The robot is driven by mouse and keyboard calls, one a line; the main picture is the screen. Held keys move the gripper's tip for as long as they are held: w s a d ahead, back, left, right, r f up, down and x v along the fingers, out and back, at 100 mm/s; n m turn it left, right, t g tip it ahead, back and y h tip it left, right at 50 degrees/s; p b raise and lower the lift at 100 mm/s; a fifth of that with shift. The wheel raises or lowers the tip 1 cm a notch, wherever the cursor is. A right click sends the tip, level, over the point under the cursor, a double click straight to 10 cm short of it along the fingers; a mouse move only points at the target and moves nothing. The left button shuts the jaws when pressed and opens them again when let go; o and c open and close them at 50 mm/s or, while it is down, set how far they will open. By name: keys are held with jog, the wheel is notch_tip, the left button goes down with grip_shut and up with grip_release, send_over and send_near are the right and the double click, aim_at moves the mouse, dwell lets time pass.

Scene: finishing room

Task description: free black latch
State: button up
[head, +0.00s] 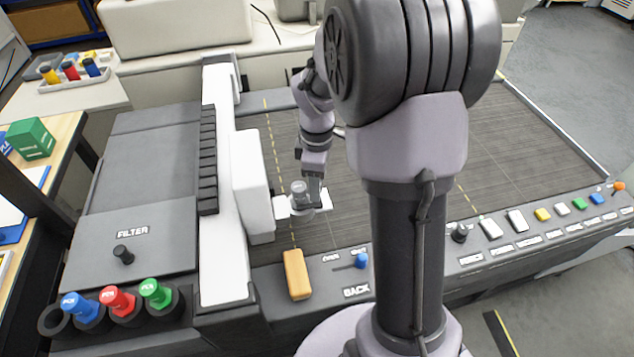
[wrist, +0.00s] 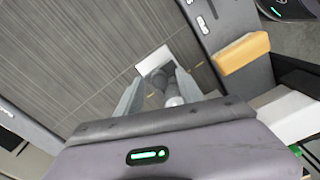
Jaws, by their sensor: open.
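My gripper (head: 306,197) hangs over the bed beside the white carriage, fingers down and open. In the wrist view its two grey fingers (wrist: 160,92) stand apart on either side of a dark grey post with a paler round end (wrist: 172,101). The post shows against a small white plate (wrist: 152,60); I cannot tell whether the fingers touch it. The plate also shows in the head view (head: 281,208). No part is labelled as the latch. A black knob (head: 123,255) stands on the FILTER cover, and another black knob (head: 459,233) on the front panel.
The white carriage (head: 252,190) stands close left of my gripper. A tan block (head: 297,275) and a blue switch (head: 362,260) are on the front panel. The dark bed (head: 520,140) is clear at right.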

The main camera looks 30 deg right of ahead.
jog(key=shift+c, duration=0.3)
grip_shut()
dwell(1.1)
